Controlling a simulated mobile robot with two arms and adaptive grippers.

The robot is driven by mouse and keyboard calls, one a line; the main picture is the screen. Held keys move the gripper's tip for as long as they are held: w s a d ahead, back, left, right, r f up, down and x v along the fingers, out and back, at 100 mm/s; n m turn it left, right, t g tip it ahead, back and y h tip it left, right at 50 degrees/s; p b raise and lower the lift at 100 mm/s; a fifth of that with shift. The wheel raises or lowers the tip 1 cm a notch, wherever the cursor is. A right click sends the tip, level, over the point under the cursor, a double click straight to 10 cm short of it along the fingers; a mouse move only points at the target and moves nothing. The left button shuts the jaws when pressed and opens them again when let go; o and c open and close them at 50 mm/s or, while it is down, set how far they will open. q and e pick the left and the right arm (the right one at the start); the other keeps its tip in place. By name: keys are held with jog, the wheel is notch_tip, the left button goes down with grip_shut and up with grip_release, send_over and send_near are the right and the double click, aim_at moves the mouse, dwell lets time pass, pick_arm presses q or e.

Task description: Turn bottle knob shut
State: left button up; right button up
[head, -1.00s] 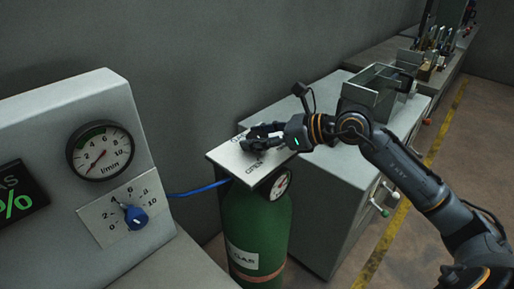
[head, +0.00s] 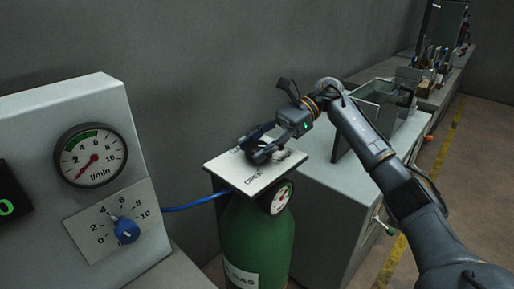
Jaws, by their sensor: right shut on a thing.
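The green gas bottle (head: 258,240) stands upright between the grey panel and the grey cabinet. A white plate (head: 240,178) with printed lettering, "OPEN" among it, lies on its top. My right gripper (head: 258,150) is over the plate, with its fingers shut around the bottle knob, which they mostly hide. A round pressure gauge (head: 281,197) sits just below the plate on the bottle's right side. My left gripper is not in view.
The grey panel (head: 110,110) at the left carries an l/min gauge (head: 91,156) and a blue dial knob (head: 127,231). A blue hose (head: 195,203) runs from the panel towards the bottle.

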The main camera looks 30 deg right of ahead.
aim_at(257, 145)
jog(key=shift+r+n+g+p, duration=0.1)
jog(key=shift+n+g+p, duration=0.4)
jog(key=shift+n+g, duration=0.55)
jog(key=shift+n+g+h+p, duration=0.35)
jog(key=shift+n+g+h, duration=0.15)
jog(key=shift+g, duration=0.15)
jog(key=shift+f, duration=0.2)
jog(key=o, duration=1.2)
jog(key=shift+c, duration=0.2)
notch_tip(257, 145, up, 10)
